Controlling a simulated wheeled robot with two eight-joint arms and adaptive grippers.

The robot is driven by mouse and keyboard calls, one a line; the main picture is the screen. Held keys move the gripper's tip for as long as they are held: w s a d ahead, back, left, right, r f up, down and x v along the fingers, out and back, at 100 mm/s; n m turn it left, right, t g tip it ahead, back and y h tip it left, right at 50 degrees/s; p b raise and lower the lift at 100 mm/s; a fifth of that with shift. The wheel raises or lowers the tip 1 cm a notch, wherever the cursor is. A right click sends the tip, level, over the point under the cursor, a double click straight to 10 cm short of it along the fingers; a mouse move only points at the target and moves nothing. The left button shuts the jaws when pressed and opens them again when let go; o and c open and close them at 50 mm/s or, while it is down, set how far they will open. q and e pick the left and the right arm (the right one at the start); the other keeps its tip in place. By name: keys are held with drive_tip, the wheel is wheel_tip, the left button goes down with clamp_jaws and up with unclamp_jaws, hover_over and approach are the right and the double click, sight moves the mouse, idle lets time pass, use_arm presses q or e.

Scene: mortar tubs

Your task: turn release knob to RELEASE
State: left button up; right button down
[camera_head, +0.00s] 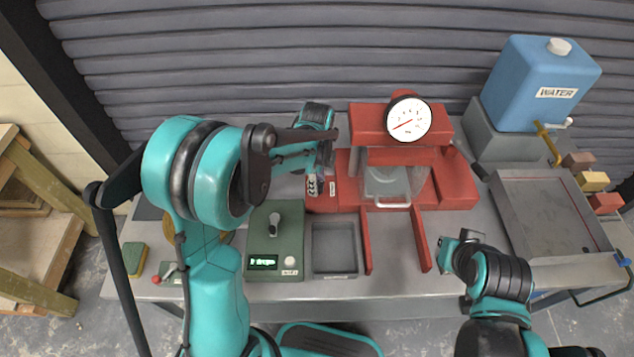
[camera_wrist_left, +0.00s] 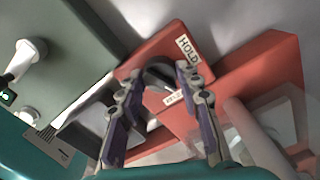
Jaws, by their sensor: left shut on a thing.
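The red press (camera_head: 462,190) stands in the middle of the bench with a round white dial gauge (camera_head: 408,119) on top. The release knob (camera_wrist_left: 160,74) is dark and round, on a red block (camera_wrist_left: 150,48) at the press's left side. A HOLD label (camera_wrist_left: 188,50) and a second, partly hidden label (camera_wrist_left: 173,97) lie beside it. My left gripper (camera_wrist_left: 166,80) is shut on the knob, with a finger on each side of it. In the head view my left gripper (camera_head: 314,186) hides the knob. My right gripper (camera_head: 452,250) is at the bench's front, apart from the press.
A green box (camera_head: 262,220) with a lit display and a grey tray (camera_head: 334,262) are left of the press's front legs. A blue water container (camera_head: 535,85) stands at the back right, above a large grey tray (camera_head: 545,215). Coloured blocks (camera_head: 592,181) lie at the right edge.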

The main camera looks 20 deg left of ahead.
use_arm(q)
drive_tip(key=shift+m, duration=2)
drive_tip(key=o, duration=1.2)
drive_tip(key=shift+c, duration=0.2)
drive_tip(key=shift+r, duration=0.1)
wheel_tip(320, 180, up, 12)
